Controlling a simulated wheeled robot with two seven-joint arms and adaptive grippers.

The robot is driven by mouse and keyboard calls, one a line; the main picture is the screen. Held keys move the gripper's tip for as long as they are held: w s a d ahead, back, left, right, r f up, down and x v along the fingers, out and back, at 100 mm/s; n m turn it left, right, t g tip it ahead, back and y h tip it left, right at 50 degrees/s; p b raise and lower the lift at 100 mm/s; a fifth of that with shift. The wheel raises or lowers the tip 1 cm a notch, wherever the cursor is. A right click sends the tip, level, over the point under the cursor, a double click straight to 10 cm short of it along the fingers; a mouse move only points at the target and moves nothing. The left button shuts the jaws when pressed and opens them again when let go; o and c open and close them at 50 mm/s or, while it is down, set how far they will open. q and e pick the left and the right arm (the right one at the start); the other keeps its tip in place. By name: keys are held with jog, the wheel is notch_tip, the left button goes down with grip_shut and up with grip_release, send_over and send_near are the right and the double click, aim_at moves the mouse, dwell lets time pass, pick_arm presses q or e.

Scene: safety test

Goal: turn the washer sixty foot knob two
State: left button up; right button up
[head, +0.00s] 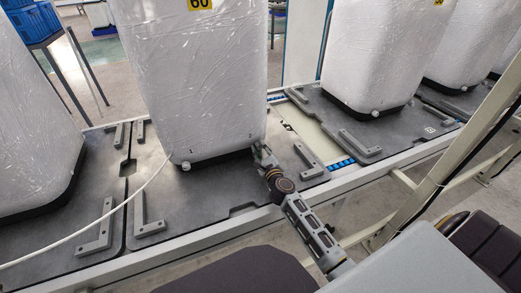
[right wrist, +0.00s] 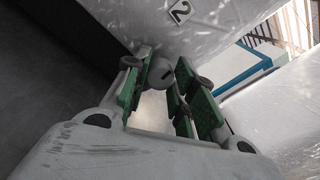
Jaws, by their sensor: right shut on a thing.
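The washer sixty (head: 200,80) is wrapped in white plastic and bears a yellow label "60" (head: 200,4). My right gripper (head: 261,154) is at its lower right corner in the head view. In the head view the gripper hides this knob. Another foot knob (head: 186,166) shows under the mark "1". My left gripper is out of view.
The washer stands on a dark pallet (head: 205,205) with grey corner brackets. A rail (head: 225,232) runs along the front. Other wrapped washers stand left (head: 30,120) and right (head: 375,50). A white hose (head: 110,213) crosses the left pallets. A slanted beam (head: 455,155) stands right of my arm.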

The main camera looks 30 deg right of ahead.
jog(key=n+p, duration=0.1)
jog(key=n, duration=0.2)
jog(key=shift+n, duration=0.4)
jog(key=n, duration=0.3)
jog(key=shift+n+p, duration=0.3)
jog(key=shift+p, duration=0.05)
jog(key=n, duration=0.2)
jog(key=shift+n+t+y+p, duration=0.3)
jog(key=shift+n+t+p, duration=0.1)
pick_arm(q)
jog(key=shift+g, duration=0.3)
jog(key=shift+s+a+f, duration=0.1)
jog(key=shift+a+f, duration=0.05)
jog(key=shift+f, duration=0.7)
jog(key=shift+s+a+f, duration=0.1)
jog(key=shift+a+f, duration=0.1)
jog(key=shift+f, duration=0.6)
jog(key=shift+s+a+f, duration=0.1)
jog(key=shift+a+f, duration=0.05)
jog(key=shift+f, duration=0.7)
pick_arm(e)
jog(key=shift+w+d+r+n, duration=0.1)
jog(key=shift+n, duration=0.6)
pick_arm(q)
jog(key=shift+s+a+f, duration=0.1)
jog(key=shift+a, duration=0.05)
